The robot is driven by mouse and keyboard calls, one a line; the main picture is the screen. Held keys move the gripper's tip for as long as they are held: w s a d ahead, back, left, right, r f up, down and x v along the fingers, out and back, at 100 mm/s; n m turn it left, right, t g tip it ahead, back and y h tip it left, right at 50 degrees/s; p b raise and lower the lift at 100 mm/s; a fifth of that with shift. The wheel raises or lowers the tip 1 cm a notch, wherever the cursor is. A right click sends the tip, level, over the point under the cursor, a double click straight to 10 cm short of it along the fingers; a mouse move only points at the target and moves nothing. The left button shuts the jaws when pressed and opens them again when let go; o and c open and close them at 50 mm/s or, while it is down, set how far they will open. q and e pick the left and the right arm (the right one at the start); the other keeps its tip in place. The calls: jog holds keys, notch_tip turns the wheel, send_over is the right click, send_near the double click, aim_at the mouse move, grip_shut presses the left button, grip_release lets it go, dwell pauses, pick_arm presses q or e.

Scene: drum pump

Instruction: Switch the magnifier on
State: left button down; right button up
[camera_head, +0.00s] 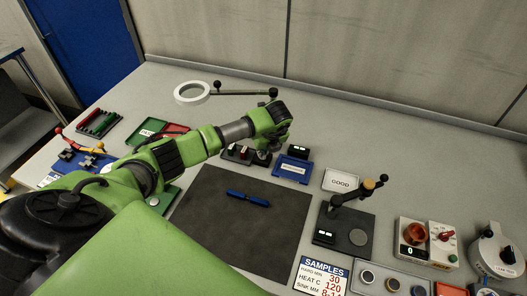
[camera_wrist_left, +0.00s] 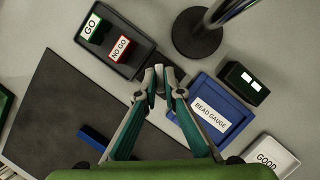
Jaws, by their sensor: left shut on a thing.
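The magnifier shows in the head view as a white ring (camera_head: 192,92) on a thin dark arm, at the back of the bench. In the left wrist view a metal post on a round dark base (camera_wrist_left: 197,35) stands just beyond my fingers; it looks like the magnifier's stand. My left gripper (camera_head: 264,152) reaches down behind the dark mat. In the left wrist view its fingertips (camera_wrist_left: 160,80) are closed together on a small dark part. The fingers largely hide that part, and I cannot tell whether it is the magnifier's switch. My right gripper is not in view.
A GO / NO GO tray (camera_wrist_left: 110,40) is close left of my fingers. A blue BEAD GAUGE tray (camera_wrist_left: 222,110) and a small black box (camera_wrist_left: 243,84) are close right. A blue pen-like object (camera_head: 248,198) lies on the dark mat (camera_head: 225,240).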

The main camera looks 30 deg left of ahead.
pick_arm(q)
jog(key=shift+a+f+m+b, duration=0.1)
jog(key=shift+m+b, duration=0.5)
jog(key=m+h+b, duration=0.1)
jog(key=m+b, duration=0.2)
jog(key=m+t+h+b, duration=0.1)
jog(key=m+b, duration=0.2)
jog(key=b, duration=0.1)
jog(key=m+t+h+b, duration=0.1)
jog(key=m+b, duration=0.2)
jog(key=shift+a+f+m+h, duration=0.1)
jog(key=shift+a+m+h, duration=0.15)
jog(key=shift+m+h, duration=0.15)
jog(key=m+h+b, duration=0.1)
jog(key=m+b, duration=0.1)
jog(key=m, duration=0.1)
jog(key=shift+b, duration=0.35)
jog(key=shift+a+r+m+g+h+b, duration=0.15)
jog(key=shift+m+h+b, duration=0.2)
jog(key=shift+m, duration=0.4)
jog(key=shift+d+r+m+g+h+b, duration=0.15)
jog(key=shift+m+h+b, duration=0.2)
jog(key=shift+m, duration=0.4)
jog(key=shift+a, duration=0.1)
jog(key=c, duration=2.2)
grip_release()
jog(key=shift+o, duration=0.2)
